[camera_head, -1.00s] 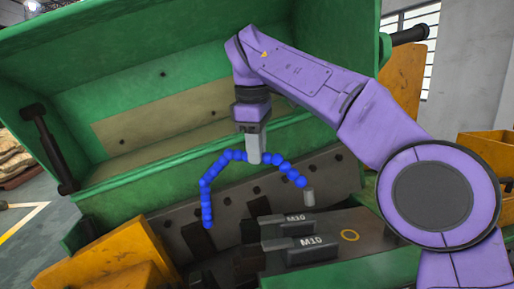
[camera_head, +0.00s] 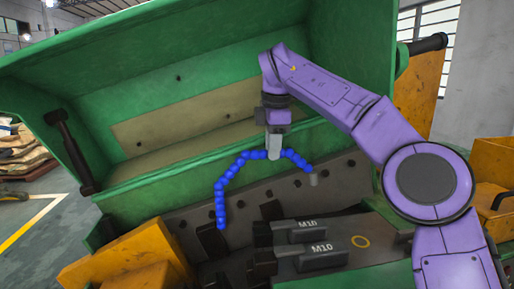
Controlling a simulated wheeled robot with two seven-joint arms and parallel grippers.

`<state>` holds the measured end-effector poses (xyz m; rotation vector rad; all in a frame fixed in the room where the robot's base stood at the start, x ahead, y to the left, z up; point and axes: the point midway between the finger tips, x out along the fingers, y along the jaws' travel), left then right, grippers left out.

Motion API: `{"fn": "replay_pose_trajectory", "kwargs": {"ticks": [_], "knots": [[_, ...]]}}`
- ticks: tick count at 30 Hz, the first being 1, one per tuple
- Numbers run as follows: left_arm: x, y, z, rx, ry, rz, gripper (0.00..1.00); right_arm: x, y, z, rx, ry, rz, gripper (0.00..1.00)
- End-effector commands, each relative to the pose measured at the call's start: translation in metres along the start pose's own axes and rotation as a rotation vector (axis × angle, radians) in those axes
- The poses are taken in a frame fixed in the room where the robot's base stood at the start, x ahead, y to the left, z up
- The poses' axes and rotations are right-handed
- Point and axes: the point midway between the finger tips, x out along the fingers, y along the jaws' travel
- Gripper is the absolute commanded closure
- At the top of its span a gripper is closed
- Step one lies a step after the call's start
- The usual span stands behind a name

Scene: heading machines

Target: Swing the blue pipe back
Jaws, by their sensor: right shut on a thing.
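The blue pipe (camera_head: 233,173) is a beaded, arched hose over the machine bed. Its left end hangs down over the dark plate, and its right end reaches a small grey cylinder (camera_head: 313,179). My right gripper (camera_head: 274,154) comes down from above and is shut on the pipe near the top of its arch. My left gripper is out of view.
The green machine housing (camera_head: 205,75) with its raised cover stands behind the pipe. Two dark blocks marked M10 (camera_head: 312,256) lie in front below it. Yellow bins stand at the lower left (camera_head: 125,262) and at the right (camera_head: 490,185). A black handle (camera_head: 70,150) is at the left.

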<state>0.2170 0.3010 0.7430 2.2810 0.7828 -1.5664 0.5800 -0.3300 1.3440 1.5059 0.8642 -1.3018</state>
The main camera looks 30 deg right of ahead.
Motion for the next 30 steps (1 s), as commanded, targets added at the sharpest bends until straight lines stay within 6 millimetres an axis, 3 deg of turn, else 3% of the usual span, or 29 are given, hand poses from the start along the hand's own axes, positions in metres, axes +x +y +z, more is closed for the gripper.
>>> {"fn": "replay_pose_trajectory", "kwargs": {"ticks": [14,15,17,26,30], "knots": [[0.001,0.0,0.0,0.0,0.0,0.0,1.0,0.005,0.0,0.006,-0.015,0.001,-0.011,1.0],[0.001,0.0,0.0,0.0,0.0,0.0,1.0,0.005,0.0,0.006,-0.015,0.001,-0.011,0.68],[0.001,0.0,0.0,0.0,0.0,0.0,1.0,0.004,0.0,0.006,-0.015,0.001,-0.01,0.49],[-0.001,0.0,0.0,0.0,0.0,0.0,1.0,0.0,0.001,0.007,-0.01,0.001,-0.005,0.49],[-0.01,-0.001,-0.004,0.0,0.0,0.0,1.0,-0.023,0.002,0.006,-0.008,0.001,-0.002,0.49]]}}
